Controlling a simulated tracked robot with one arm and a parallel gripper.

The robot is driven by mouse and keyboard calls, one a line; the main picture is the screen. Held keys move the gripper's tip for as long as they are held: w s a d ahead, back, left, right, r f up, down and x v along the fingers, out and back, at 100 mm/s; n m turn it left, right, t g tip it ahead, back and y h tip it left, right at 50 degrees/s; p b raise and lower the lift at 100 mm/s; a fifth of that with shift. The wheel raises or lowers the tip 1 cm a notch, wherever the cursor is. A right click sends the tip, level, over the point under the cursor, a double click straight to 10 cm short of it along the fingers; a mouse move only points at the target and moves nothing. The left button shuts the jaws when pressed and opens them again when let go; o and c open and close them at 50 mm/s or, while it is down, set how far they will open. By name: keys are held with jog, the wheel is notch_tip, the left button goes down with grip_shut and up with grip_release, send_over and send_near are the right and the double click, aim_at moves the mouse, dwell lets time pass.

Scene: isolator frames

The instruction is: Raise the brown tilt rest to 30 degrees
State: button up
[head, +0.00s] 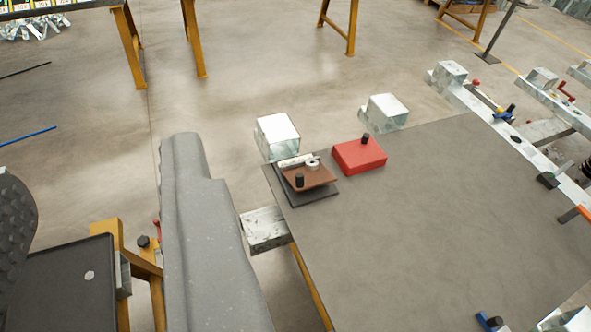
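The brown tilt rest (318,178) sits at the far left corner of the grey table top in the head view. Its brown plate lies over a dark flat base (318,194). A black knob (299,181) stands at its front left. A pale strip (295,160) and a small light ring-shaped part (313,164) show at its back edge. The plate looks low, close to its base; its exact angle cannot be read. My gripper is not in view, and nothing is seen touching the rest.
A red block (360,157) with a black knob is right of the rest. Metal blocks (278,134) stand beyond the table edge. The grey table top (430,220) is mostly bare. A black tray (65,290) with a small light piece is at lower left.

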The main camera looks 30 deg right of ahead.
jog(key=shift+o, duration=0.5)
jog(key=shift+w+d, duration=0.1)
jog(key=shift+w, duration=0.15)
jog(key=m+g+h+p, duration=0.2)
jog(key=g+p, duration=0.9)
jog(key=p, duration=0.6)
send_over(299, 175)
jog(key=s+a, duration=0.2)
jog(key=s, duration=0.3)
notch_tip(299, 175, down, 37)
jog(key=x, duration=1.3)
jog(key=shift+w+a, duration=0.1)
jog(key=shift+w, duration=0.05)
grip_shut()
